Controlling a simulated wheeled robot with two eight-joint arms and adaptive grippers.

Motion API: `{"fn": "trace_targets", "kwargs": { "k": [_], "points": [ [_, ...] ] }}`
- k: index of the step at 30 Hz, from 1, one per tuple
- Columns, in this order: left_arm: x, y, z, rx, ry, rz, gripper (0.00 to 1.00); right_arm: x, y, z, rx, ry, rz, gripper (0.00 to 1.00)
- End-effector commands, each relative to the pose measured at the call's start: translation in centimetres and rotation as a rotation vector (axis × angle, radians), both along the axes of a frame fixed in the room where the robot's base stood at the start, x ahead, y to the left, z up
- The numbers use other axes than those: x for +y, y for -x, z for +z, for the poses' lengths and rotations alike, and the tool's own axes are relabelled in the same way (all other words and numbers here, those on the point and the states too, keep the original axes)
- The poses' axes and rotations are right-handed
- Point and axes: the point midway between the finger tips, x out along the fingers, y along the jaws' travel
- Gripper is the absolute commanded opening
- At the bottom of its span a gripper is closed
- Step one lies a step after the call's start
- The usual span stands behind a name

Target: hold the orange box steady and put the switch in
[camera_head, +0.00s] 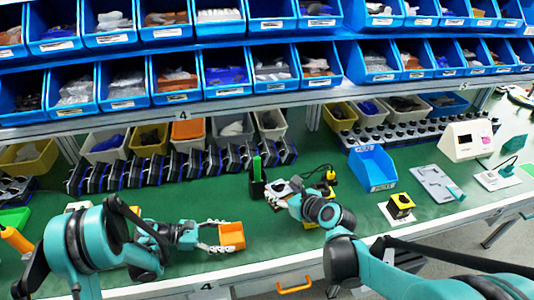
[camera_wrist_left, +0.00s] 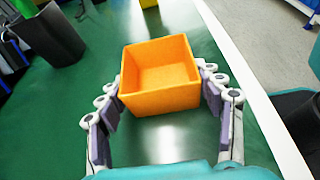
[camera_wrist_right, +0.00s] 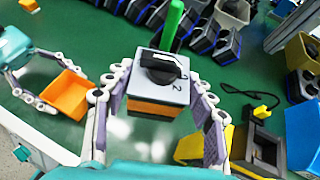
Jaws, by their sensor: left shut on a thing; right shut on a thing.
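The orange box (camera_head: 232,236) is an open-topped cube near the table's front edge. My left gripper (camera_head: 212,238) is shut on it; in the left wrist view the box (camera_wrist_left: 160,98) sits between the two fingers, opening up and empty inside. The switch (camera_wrist_right: 160,82) has a black rotary knob on a grey square plate marked with numbers, with an orange and dark body below. My right gripper (camera_wrist_right: 158,108) is shut on its sides, knob up. The switch is apart from the orange box, which shows to its left in the right wrist view (camera_wrist_right: 66,94).
A black holder with a green stick (camera_head: 257,178) stands behind the right gripper. A yellow and black device (camera_head: 331,176) with a cable is close to its right. A blue bin (camera_head: 372,168) stands farther right. Green table is clear between box and switch.

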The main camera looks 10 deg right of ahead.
Motion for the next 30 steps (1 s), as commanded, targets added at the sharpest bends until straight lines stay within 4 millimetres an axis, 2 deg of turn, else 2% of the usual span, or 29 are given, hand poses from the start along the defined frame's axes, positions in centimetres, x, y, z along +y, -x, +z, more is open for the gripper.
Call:
{"fn": "trace_targets", "kwargs": {
  "k": [5, 8, 12, 15, 21, 30],
  "points": [
    [0.0, 0.0, -0.1, 0.0, -0.002, -0.001, 0.36, 3.5, -1.1, -1.6, -0.001, -0.003, 0.203, 0.25],
    [0.0, 0.0, -0.1, 0.0, -0.002, -0.001, 0.36, 6.9, -1.4, -2.7, -0.003, -0.004, 0.422, 0.25],
    [0.0, 0.0, -0.1, 0.0, -0.002, -0.001, 0.36, 11.5, -0.6, -3.7, -0.004, -0.004, 0.766, 0.25],
    [0.0, 0.0, -0.1, 0.0, -0.002, 0.0, 0.36, 13.6, 0.3, -3.9, -0.005, -0.003, 0.969, 0.25],
    [0.0, 0.0, -0.1, 0.0, -0.002, 0.0, 0.36, 15.4, 1.9, -4.0, -0.005, -0.002, 1.207, 0.25],
    [0.0, 0.0, -0.1, 0.0, -0.002, 0.001, 0.36, 15.6, 2.3, -4.0, -0.003, -0.002, 1.247, 0.25]
  ]
}}
